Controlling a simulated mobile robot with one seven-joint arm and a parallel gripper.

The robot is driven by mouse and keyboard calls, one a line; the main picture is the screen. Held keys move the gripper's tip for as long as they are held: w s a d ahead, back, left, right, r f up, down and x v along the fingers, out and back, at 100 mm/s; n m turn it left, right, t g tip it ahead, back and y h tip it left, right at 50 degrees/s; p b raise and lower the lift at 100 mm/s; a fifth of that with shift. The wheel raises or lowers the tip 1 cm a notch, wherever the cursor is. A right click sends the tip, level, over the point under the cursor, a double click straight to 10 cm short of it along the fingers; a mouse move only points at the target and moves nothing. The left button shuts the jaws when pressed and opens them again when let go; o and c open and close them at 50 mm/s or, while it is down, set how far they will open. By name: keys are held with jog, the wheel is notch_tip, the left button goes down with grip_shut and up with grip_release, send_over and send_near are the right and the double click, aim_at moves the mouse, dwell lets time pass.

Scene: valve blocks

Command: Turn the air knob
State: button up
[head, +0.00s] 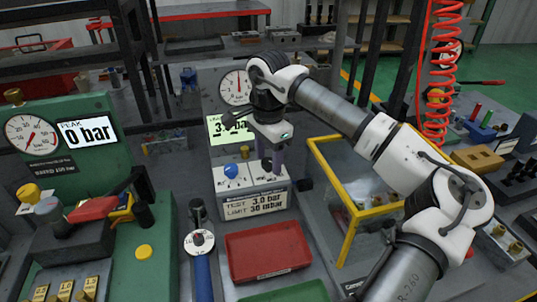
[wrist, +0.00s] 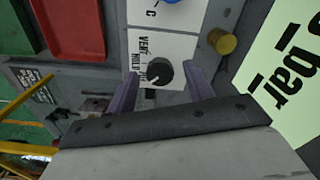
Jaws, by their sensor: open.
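The grey test box carries a white panel with two knobs. A black knob (wrist: 159,73) with a white pointer line sits on the panel part lettered VENT and HOLD, with a third word partly hidden by the knob. It also shows in the head view (head: 266,165). A blue knob (head: 231,171) is to its left, and its edge shows at the top of the wrist view (wrist: 170,1). My gripper (head: 263,162) is open above the panel. Its two purple fingers (wrist: 164,76) stand on either side of the black knob, with gaps visible. Whether they touch the panel, I cannot tell.
A round gauge (head: 236,88) and a lit green display (head: 222,128) stand behind the panel, the display partly covered by my arm. A red tray (head: 267,250) lies in front. A yellow-edged clear box (head: 350,190) is at right, a green gauge stand (head: 85,145) at left.

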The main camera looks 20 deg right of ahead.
jog(key=c, duration=1)
jog(key=m+b, duration=0.2)
jog(key=m, duration=0.2)
jog(key=shift+f, duration=0.1)
jog(key=m+b, duration=0.1)
jog(key=m, duration=0.3)
jog(key=shift+m+b, duration=0.3)
jog(key=shift+b, duration=0.05)
jog(key=o, duration=1)
